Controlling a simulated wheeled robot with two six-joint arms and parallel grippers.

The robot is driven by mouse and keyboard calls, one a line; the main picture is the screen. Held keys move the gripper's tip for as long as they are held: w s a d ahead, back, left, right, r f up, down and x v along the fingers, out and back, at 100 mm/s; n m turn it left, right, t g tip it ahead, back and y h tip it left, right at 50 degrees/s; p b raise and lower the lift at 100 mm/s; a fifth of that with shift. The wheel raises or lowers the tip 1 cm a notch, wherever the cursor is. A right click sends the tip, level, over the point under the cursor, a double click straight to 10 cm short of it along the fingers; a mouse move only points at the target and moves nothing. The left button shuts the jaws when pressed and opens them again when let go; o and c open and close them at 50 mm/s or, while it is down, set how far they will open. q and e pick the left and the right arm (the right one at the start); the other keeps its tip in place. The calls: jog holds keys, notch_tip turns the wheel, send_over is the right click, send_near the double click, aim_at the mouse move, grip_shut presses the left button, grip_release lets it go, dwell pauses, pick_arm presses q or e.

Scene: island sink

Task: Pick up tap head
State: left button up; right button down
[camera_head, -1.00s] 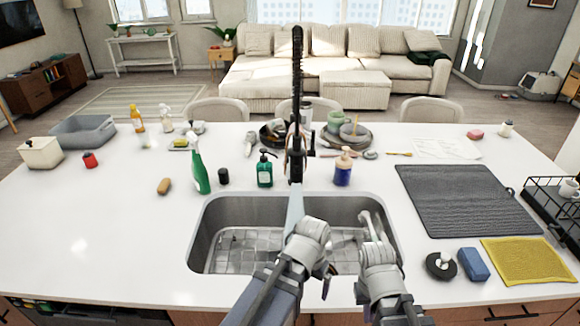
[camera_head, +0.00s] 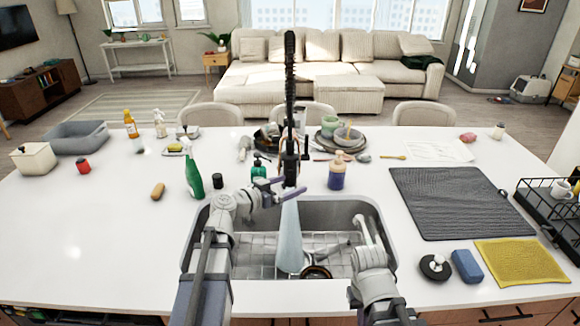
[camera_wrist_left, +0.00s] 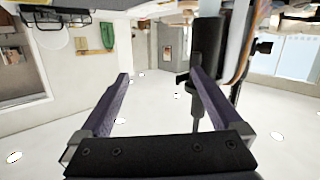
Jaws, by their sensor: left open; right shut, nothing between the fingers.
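The tap is black with a tall spring neck, and its tap head (camera_head: 290,167) hangs above the sink (camera_head: 343,212). A pale blue water stream (camera_head: 289,240) runs down from it. My left gripper (camera_head: 303,184) is open at the tap head, its purple fingers pointing right. In the left wrist view the dark tap head (camera_wrist_left: 207,50) shows beside the right finger, with its thin nozzle between the two fingers in the picture. Contact is not clear. My right gripper (camera_head: 364,232) is low over the sink's right side, shut and empty; its fingertips are hard to make out.
A round dark-rimmed item (camera_head: 315,272) lies in the sink. A green soap bottle (camera_head: 259,170), a purple bottle (camera_head: 336,171) and a green spray bottle (camera_head: 193,172) stand behind it. A grey mat (camera_head: 455,203) lies right.

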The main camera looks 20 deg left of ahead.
aim_at(284, 159)
pick_arm(q)
jog(key=w+a+r+t+y, duration=0.1)
jog(key=w+a+r+t, duration=0.15)
jog(key=a+r, duration=0.2)
jog(key=shift+n, duration=0.3)
jog(key=shift+w+a+f+x, duration=0.1)
jog(key=shift+a+x, duration=0.05)
jog(key=shift+x, duration=1)
jog(key=shift+w+a+f+x, duration=0.1)
jog(key=shift+a+x, duration=0.05)
jog(key=shift+x, duration=1)
jog(key=shift+a+f+x, duration=0.1)
jog(key=shift+a+x, duration=0.1)
jog(key=shift+x, duration=0.95)
jog(key=shift+s, duration=0.1)
jog(key=shift+c, duration=0.4)
jog(key=c, duration=1.5)
